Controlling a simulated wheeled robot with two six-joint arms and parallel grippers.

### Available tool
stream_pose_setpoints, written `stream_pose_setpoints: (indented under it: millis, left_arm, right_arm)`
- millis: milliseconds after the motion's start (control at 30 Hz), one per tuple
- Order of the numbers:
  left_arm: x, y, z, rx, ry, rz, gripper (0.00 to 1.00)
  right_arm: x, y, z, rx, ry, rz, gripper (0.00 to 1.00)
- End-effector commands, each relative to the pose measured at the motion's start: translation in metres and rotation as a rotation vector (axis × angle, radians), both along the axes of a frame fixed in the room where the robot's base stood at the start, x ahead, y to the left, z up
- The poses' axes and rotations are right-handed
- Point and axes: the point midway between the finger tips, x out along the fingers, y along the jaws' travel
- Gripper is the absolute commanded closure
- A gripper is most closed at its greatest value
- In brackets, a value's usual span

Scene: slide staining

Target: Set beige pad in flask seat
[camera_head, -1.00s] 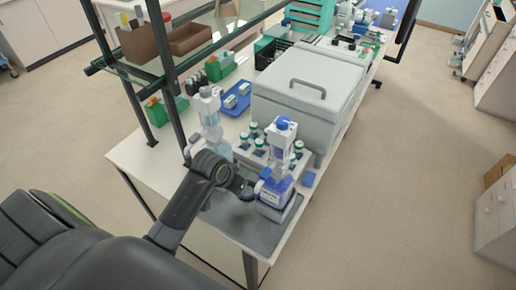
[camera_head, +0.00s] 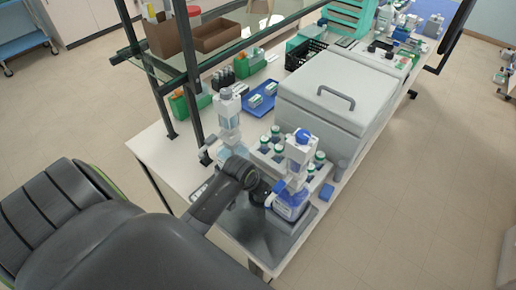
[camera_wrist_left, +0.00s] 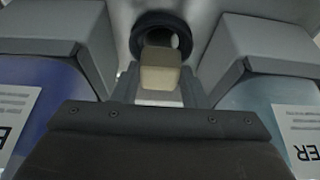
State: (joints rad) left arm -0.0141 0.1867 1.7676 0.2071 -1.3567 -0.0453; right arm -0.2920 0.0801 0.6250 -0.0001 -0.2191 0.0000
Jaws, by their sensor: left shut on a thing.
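My left gripper (camera_wrist_left: 160,88) is shut on a small beige pad (camera_wrist_left: 160,74) in the left wrist view. Just beyond the pad is a round dark-rimmed opening (camera_wrist_left: 143,21) in a pale body, perhaps the flask seat; the pad overlaps it in the picture, and I cannot tell whether they touch. In the head view my left gripper (camera_head: 267,192) is low between two dispenser bottles, and the pad is hidden there. My right gripper is not in view.
A blue bottle (camera_head: 290,207) stands right of the gripper; a pale-blue bottle (camera_head: 231,125) stands behind it. A green-capped vial rack (camera_head: 262,157) and a grey lidded box (camera_head: 335,112) are further back. A dark mat (camera_head: 262,240) lies in front.

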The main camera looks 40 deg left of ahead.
Motion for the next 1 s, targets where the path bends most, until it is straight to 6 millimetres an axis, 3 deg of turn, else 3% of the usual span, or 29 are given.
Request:
stream_pose_setpoints:
  millis: [167, 500, 967, 1000]
  left_arm:
    - [0.000, 0.000, -0.007, 0.000, 0.000, 0.000, 0.79]
    - [0.000, 0.000, -0.008, 0.000, 0.000, 0.000, 0.79]
    - [0.000, 0.000, -0.015, 0.000, 0.000, 0.000, 0.79]
    - [0.000, 0.000, -0.016, 0.000, 0.000, 0.000, 0.60]
  right_arm:
    - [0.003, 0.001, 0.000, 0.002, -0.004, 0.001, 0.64]
    - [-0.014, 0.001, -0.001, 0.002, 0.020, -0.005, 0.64]
    - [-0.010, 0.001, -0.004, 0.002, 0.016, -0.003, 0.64]
    - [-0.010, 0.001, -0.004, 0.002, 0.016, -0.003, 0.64]
